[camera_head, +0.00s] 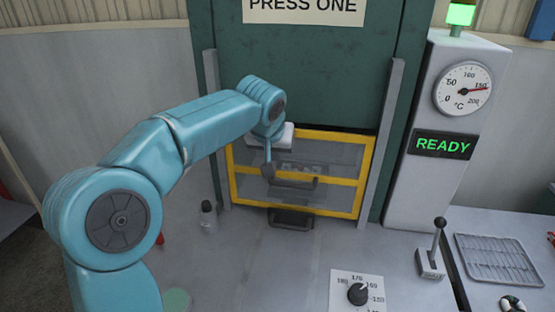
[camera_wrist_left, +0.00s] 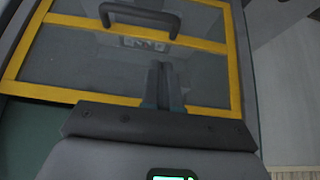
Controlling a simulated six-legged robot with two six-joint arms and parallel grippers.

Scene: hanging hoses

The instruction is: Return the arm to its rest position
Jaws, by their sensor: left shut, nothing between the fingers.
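My left arm (camera_head: 205,125) comes in from the left in the head view, raised and stretched toward the press. My left gripper (camera_head: 267,170) is shut and empty, in front of the yellow-framed clear guard (camera_head: 367,165). In the left wrist view, its two fingers (camera_wrist_left: 162,78) lie together, over the guard pane and pointing toward the yellow frame (camera_wrist_left: 236,60) and a dark handle (camera_wrist_left: 140,18). I cannot tell whether the fingertips touch the guard. My right arm and gripper are not in view.
The green press (camera_head: 300,60) stands behind the guard. To the right are a gauge (camera_head: 463,89), a lit READY sign (camera_head: 442,144), a lever (camera_head: 436,250) and a wire rack (camera_head: 498,258). A dial knob (camera_head: 358,293) is at the front.

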